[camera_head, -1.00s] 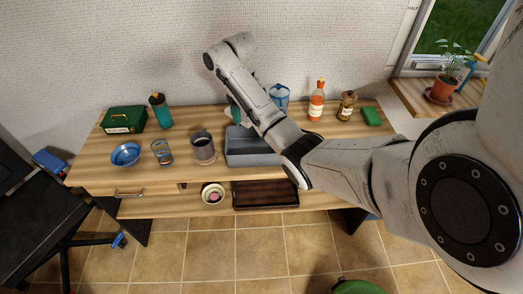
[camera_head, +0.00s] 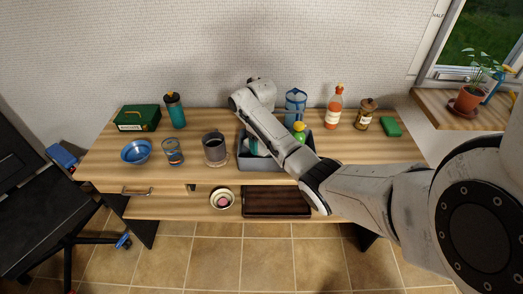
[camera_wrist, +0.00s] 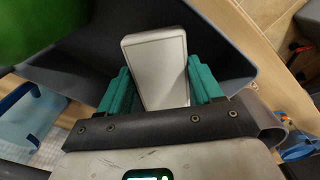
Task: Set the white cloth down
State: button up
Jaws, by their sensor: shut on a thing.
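A pale, flat rectangular thing, which I take to be the white cloth (camera_wrist: 156,68), is between the two teal fingers of my gripper (camera_wrist: 160,76) in the wrist view. It looks stiff and block-like. My gripper is shut on it, over or in the grey bin (camera_wrist: 232,52). In the head view the grey bin (camera_head: 262,164) stands on the wooden table, and my arm hides most of my gripper and of the bin's inside. I cannot tell whether the cloth touches the bin floor.
A yellow-green thing (camera_head: 299,131) shows at the bin's right. A dark mug (camera_head: 214,149) stands left of the bin, a blue pitcher (camera_head: 295,105) behind it. A red bottle (camera_head: 334,108) and a jar (camera_head: 366,114) stand at the right. The table's front right is clear.

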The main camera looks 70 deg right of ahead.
aim_at(261, 146)
jog(key=shift+f, duration=1.75)
jog(key=shift+f, duration=0.2)
jog(key=o, duration=1.1)
jog(key=shift+r, duration=0.1)
notch_tip(261, 146, up, 12)
jog(key=shift+r, duration=0.15)
jog(key=shift+a, duration=0.1)
